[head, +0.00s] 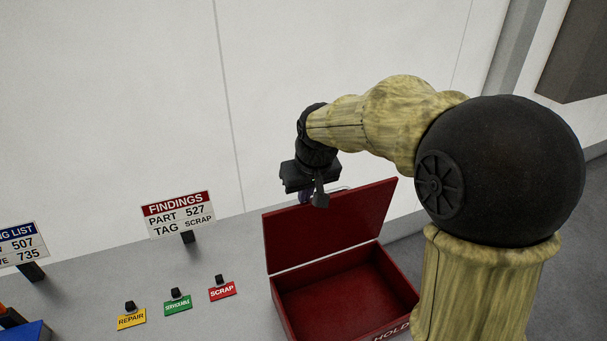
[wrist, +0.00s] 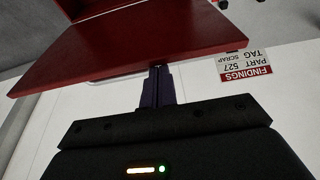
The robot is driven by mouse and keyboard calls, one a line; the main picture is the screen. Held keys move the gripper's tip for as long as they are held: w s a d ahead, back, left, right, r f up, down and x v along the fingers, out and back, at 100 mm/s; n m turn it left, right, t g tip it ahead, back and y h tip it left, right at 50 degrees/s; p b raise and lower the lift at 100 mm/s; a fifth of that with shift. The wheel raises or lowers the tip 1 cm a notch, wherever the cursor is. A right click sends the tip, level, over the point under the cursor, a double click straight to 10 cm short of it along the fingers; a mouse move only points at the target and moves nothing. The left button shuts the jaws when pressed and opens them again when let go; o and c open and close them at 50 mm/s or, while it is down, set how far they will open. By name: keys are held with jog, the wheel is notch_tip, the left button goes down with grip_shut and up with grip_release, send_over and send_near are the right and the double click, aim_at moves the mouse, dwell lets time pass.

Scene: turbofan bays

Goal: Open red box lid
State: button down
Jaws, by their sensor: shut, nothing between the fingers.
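The red box (head: 389,272) stands on the grey bench in the head view, its inside in view and empty where I can see it. Its lid (head: 325,228) is up, tilted steeply at the back of the box. My gripper (head: 306,197) is at the lid's top edge, with its fingers partly hidden there. In the wrist view the gripper's dark fingers (wrist: 157,72) are shut together with nothing between them. Their tips are close to the edge of the lid (wrist: 135,45); I cannot tell whether they touch it.
A findings sign (head: 179,215) reads part 527, tag scrap. Yellow repair (head: 131,319), green serviceable (head: 178,305) and red scrap (head: 222,291) tags lie left of the box. Another sign (head: 22,246) and a blue object (head: 30,332) are at far left. A white wall stands behind.

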jog(key=shift+s, duration=0.2)
dwell(0.3)
jog(key=b+v, duration=0.1)
jog(key=v, duration=1.6)
jog(key=shift+r, duration=0.2)
jog(key=shift+s+d, duration=0.1)
jog(key=shift+d, duration=0.05)
